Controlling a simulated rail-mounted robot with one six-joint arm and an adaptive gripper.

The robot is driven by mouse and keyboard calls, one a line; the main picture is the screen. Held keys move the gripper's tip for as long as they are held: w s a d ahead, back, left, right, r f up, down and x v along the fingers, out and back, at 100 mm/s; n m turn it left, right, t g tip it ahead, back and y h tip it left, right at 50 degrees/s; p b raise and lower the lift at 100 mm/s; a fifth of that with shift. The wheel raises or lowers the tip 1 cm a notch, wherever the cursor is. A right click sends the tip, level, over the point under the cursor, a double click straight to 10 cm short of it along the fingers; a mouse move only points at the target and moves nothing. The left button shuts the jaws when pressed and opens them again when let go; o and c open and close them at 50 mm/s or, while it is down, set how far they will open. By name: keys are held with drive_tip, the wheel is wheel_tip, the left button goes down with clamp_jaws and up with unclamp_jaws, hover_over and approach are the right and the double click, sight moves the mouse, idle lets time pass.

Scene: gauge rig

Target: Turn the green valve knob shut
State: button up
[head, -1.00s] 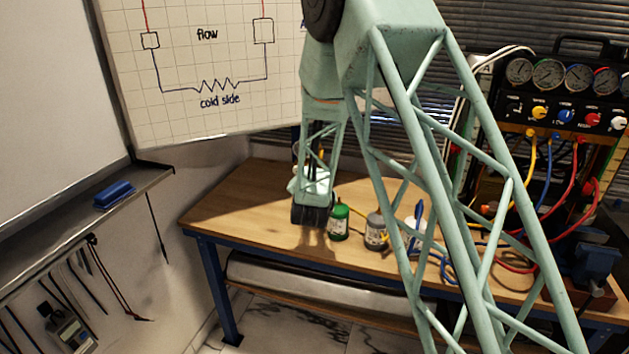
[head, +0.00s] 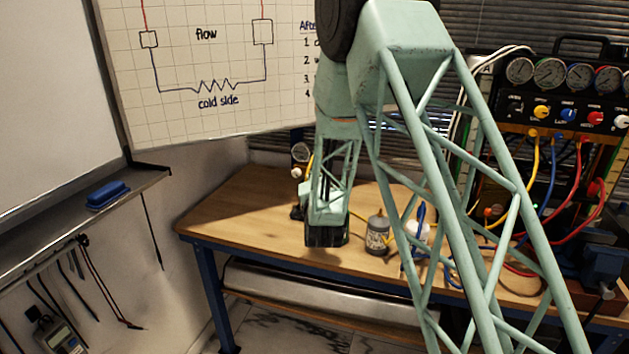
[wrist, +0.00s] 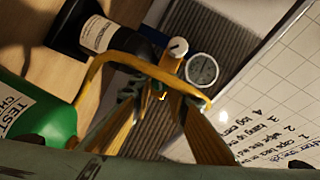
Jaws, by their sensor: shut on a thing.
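The green valve knob (wrist: 126,94) shows in the wrist view as a dark green, scalloped shape, partly covered by the fingers. My gripper (wrist: 163,93) has its yellow-brown fingers drawn together on it. The valve body carries a white knob (wrist: 178,46) and a round gauge (wrist: 201,69), and a yellow hose (wrist: 98,66) loops beside it. In the head view my gripper (head: 327,236) is low over the bench and hides the knob. The gauge (head: 300,152) shows there behind my arm.
A grey bottle (head: 377,238) stands right of my gripper on the wooden bench (head: 232,205). The bench's left end is clear.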

drive_tip(key=shift+f+m+t+y, duration=0.15)
drive_tip(key=shift+m+t, duration=0.35)
drive_tip(key=shift+m, duration=0.75)
drive_tip(key=shift+f+m+t+y, duration=0.15)
drive_tip(key=shift+m+t, duration=0.35)
drive_tip(key=shift+m, duration=0.75)
drive_tip(key=shift+r, duration=0.1)
drive_tip(key=o, duration=0.8)
drive_tip(key=shift+o, duration=0.2)
drive_tip(key=shift+s, duration=0.1)
drive_tip(key=s+d, duration=0.1)
drive_tip(key=s, duration=1)
drive_tip(key=shift+s+d+f, duration=0.3)
drive_tip(key=shift+s+f, duration=0.05)
drive_tip(key=shift+f, duration=0.05)
